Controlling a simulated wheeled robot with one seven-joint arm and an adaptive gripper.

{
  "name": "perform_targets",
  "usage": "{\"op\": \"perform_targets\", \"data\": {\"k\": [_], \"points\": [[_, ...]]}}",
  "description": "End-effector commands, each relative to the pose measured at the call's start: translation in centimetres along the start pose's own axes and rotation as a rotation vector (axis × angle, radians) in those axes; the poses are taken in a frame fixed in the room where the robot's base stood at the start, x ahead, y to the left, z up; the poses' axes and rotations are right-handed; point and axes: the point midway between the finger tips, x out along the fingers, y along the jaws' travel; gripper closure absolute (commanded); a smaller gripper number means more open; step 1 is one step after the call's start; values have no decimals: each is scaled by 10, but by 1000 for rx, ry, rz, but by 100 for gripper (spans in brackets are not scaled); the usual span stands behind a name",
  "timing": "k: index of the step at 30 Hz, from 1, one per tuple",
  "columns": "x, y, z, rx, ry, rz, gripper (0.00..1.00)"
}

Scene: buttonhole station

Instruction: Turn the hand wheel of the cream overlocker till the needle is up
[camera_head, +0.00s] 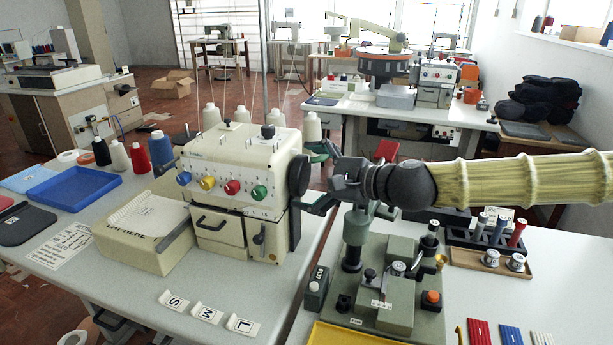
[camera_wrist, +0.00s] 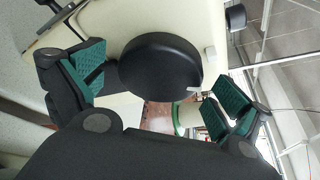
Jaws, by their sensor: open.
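The cream overlocker (camera_head: 240,165) stands on the left table, with blue, yellow, red and green knobs on its front. Its black hand wheel (camera_head: 298,175) sticks out from its right side. In the wrist view the hand wheel (camera_wrist: 160,65) is a round black disc with a small pale mark at its lower right rim. My gripper (camera_head: 316,178) is open at the wheel's right. In the wrist view the green-padded fingers of my gripper (camera_wrist: 158,75) stand on either side of the wheel, with gaps visible between pads and rim. I cannot make out the needle.
Thread cones (camera_head: 312,127) stand behind the overlocker. A grey-green fixture (camera_head: 385,290) with a post stands below my arm on the right table. Size markers S, M, L (camera_head: 207,313) lie in front. A blue tray (camera_head: 85,188) lies at the left.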

Motion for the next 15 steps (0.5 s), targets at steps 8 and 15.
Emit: {"op": "perform_targets", "data": {"k": [8,15], "points": [[-34,-1,0,-2,0,-3,0],[-61,-1,0,-1,0,-3,0]]}}
